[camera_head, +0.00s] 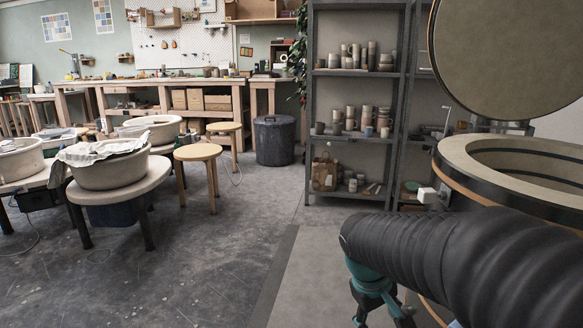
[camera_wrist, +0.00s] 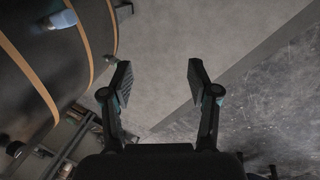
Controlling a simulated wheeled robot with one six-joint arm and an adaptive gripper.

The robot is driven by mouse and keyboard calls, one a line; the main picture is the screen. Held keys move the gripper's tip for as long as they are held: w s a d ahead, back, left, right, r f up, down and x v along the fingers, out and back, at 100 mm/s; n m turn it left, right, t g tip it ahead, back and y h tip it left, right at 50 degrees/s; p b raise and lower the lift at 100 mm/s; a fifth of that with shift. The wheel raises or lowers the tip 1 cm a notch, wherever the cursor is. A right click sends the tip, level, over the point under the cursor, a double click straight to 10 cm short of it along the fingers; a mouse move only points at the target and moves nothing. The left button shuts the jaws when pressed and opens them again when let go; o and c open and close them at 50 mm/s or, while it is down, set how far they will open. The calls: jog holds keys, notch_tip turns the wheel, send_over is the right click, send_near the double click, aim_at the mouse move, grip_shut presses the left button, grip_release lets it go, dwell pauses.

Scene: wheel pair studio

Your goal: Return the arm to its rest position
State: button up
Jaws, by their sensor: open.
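My arm stretches in from the right in the head view, with a dark ribbed sleeve and teal parts below it. My gripper (camera_wrist: 158,84) shows in the wrist view with its two fingers apart and nothing between them. Below the fingers is bare grey floor (camera_wrist: 190,40). In the head view the gripper's lower part (camera_head: 380,300) shows at the bottom edge; its fingertips are not clear there.
A round kiln (camera_head: 520,165) with a raised lid (camera_head: 505,50) stands close at right, beside my arm. A metal shelf (camera_head: 308,110) of pots stands behind. Stools (camera_head: 198,153) and pottery wheels (camera_head: 110,172) are at left. The floor (camera_head: 180,270) at centre left is clear.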

jog(key=s+r+m+t+y+p, duration=0.1)
jog(key=s+r+m+t, duration=0.1)
jog(key=s, duration=0.5)
jog(key=s+a+r+m+t+y, duration=0.1)
jog(key=s+r+m+t+y, duration=0.1)
jog(key=s+r, duration=0.3)
jog(key=shift+s+a+p, duration=0.2)
jog(key=shift+s+p, duration=0.15)
jog(key=shift+s, duration=0.7)
dwell(0.8)
